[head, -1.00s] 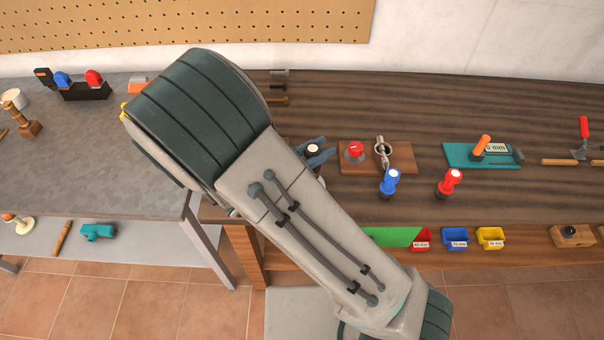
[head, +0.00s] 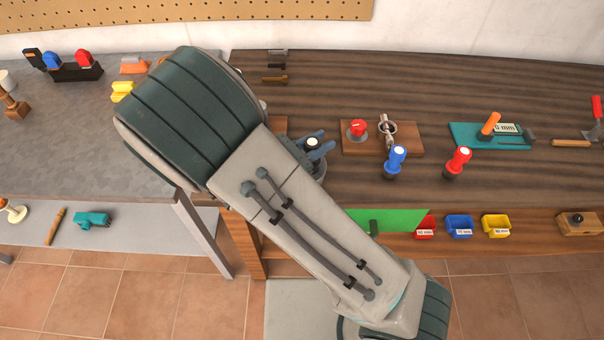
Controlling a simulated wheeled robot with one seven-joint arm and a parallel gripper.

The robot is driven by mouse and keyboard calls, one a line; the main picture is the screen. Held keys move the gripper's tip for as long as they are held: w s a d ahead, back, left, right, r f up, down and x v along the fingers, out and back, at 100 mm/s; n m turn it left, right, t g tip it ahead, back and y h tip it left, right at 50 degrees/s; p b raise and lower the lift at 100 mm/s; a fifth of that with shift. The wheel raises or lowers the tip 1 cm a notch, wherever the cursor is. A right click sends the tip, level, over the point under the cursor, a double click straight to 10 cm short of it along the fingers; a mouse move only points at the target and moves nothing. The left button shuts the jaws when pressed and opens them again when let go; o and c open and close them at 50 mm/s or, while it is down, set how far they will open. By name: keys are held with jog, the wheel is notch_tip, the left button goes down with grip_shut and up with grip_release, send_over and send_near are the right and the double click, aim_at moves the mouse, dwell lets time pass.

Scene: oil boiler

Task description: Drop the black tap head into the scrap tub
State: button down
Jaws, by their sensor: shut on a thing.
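My gripper (head: 312,145) shows just past the right edge of my forearm, above the brown workbench. Its blue-grey fingers are shut on the black tap head (head: 312,142), which has a white top. My arm hides much of the gripper. A grey rounded shape (head: 319,170) shows just below the fingers, partly behind my arm; I cannot tell whether it is the scrap tub. No other tub is clearly visible.
A wooden board (head: 408,146) with a red knob and metal fitting lies right of my gripper. The back of the bench is mostly clear.

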jog(key=c, duration=1.1)
grip_release()
jog(key=b+v, duration=0.2)
jog(key=v, duration=1.1)
jog(key=shift+s+a, duration=0.25)
jog(key=shift+a, duration=0.1)
jog(key=s+d+r+m+g+y, duration=0.2)
jog(key=d+m+y, duration=0.3)
jog(key=d+m, duration=0.2)
jog(key=s+d+r+m+g+y, duration=0.2)
jog(key=d+m+y, duration=0.3)
jog(key=d+m, duration=0.2)
jog(key=s+d+r+m+g+y, duration=0.2)
jog(key=d+m+y, duration=0.3)
jog(key=m, duration=0.5)
jog(key=shift+d+r+m+g, duration=0.2)
jog(key=shift+d+r, duration=0.05)
jog(key=shift+d, duration=0.45)
jog(key=shift+d+r+m+g, duration=0.2)
jog(key=shift+d+r, duration=0.05)
jog(key=shift+d, duration=0.45)
